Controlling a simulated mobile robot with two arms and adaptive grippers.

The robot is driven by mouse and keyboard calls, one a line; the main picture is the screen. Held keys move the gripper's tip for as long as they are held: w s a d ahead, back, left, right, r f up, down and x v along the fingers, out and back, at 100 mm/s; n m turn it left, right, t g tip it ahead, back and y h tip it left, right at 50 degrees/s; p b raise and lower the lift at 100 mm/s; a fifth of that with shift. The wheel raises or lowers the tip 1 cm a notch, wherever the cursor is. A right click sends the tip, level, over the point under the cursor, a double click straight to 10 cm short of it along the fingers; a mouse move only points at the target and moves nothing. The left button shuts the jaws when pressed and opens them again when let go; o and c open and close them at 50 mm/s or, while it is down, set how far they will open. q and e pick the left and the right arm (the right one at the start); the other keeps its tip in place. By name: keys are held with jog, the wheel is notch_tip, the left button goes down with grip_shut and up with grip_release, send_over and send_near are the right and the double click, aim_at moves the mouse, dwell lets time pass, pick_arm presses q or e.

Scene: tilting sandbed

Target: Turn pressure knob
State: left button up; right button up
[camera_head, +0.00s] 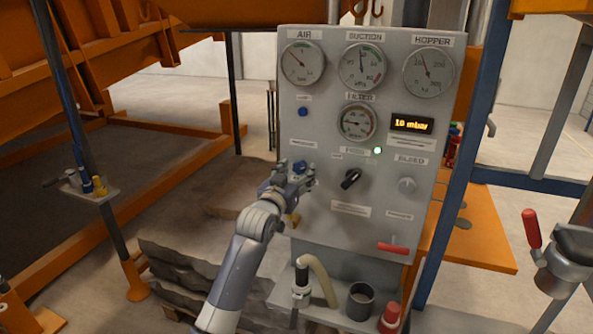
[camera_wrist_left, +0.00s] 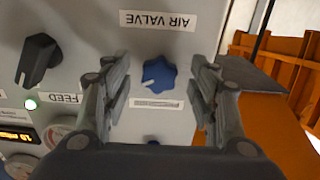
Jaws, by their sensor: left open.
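A blue knob (camera_head: 300,167) sits on the left side of the grey control panel (camera_head: 290,215). In the left wrist view, where the panel shows upside down, this blue lobed knob (camera_wrist_left: 159,75) lies between my open fingers near a label reading "AIR VALVE" (camera_wrist_left: 158,20). My left gripper (camera_head: 304,178) is open in front of the knob and partly covers it; in the wrist view its fingertips (camera_wrist_left: 160,77) stand on both sides, apart from it. I cannot tell which control is the pressure knob. My right gripper is not in view.
The panel also holds a black selector (camera_head: 350,179), a grey bleed knob (camera_head: 407,185), a red lever (camera_head: 393,248), a lit "10 mbar" display (camera_head: 412,124) and several gauges. Below stand a hose (camera_head: 318,275) and a dark cup (camera_head: 360,301). A blue post (camera_head: 455,180) rises on the right.

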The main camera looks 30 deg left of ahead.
pick_arm(q)
jog(key=c, duration=1.1)
jog(key=shift+o, duration=0.2)
jog(key=shift+m, duration=0.7)
jog(key=m+p, duration=0.2)
jog(key=m, duration=0.3)
jog(key=shift+r+m, duration=0.1)
jog(key=shift+m, duration=0.3)
jog(key=m+p, duration=0.1)
jog(key=m, duration=0.4)
jog(key=shift+a, duration=0.1)
jog(key=shift+m+p, duration=0.5)
jog(key=shift+m, duration=1.4)
